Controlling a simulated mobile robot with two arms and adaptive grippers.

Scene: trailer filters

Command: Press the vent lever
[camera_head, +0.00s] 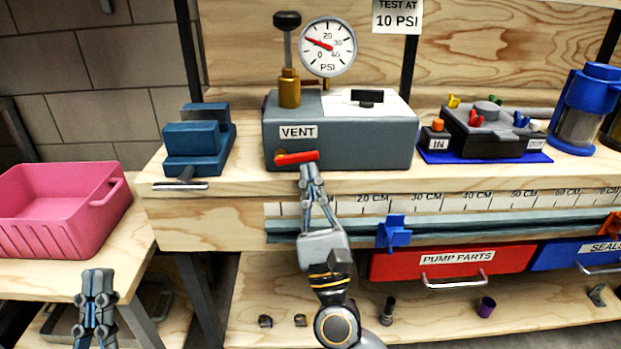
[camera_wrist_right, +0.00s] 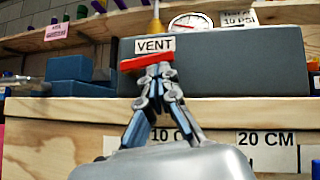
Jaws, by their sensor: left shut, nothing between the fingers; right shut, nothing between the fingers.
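The vent lever (camera_head: 297,157) is a red bar low on the front of a grey box (camera_head: 350,143), under a VENT label (camera_head: 297,131). It tilts slightly, with its right end higher. My right gripper (camera_head: 309,168) is shut, its fingertips right at the lever's underside. In the right wrist view the lever (camera_wrist_right: 146,62) shows just above the fingertips (camera_wrist_right: 158,70); I cannot tell whether they touch it. A pressure gauge (camera_head: 327,46) on the box has its red needle left of the 20 mark. My left gripper (camera_head: 98,283) is shut and empty at the lower left.
A blue vise (camera_head: 197,142) stands left of the box. A black device (camera_head: 490,130) with IN and OUT labels stands to the right. A pink bin (camera_head: 60,205) sits on the left table. Red (camera_head: 450,262) and blue drawers hang below the bench.

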